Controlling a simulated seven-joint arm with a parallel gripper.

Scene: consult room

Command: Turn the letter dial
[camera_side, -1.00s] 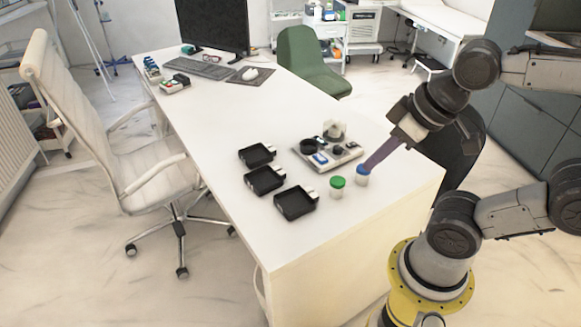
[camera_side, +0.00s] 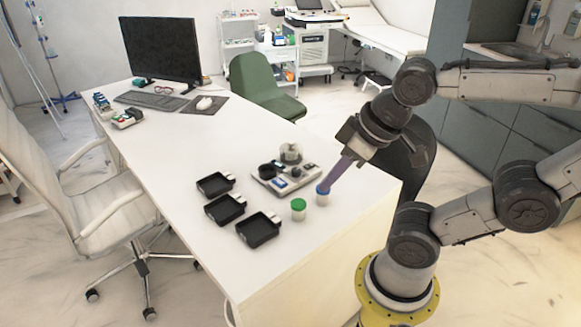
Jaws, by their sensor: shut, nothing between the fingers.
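A light grey device (camera_side: 301,182) lies on the white desk, with a pale round part at its back, a black round knob (camera_side: 267,171) at its left and a blue-and-white patch at its front. I cannot make out letters on it, so which round part is the letter dial is unclear. My gripper (camera_side: 327,188) has long purple fingers slanting down to the left. It is shut and empty, with its tips at the blue lid of a small jar (camera_side: 322,200), to the right of the device. I cannot tell whether the tips touch the lid.
A green-lidded jar (camera_side: 298,211) stands left of the blue-lidded one. Three black trays (camera_side: 215,185) lie in a row left of the device. A monitor (camera_side: 160,48), keyboard and mouse are at the far end. The desk (camera_side: 175,150) is clear between.

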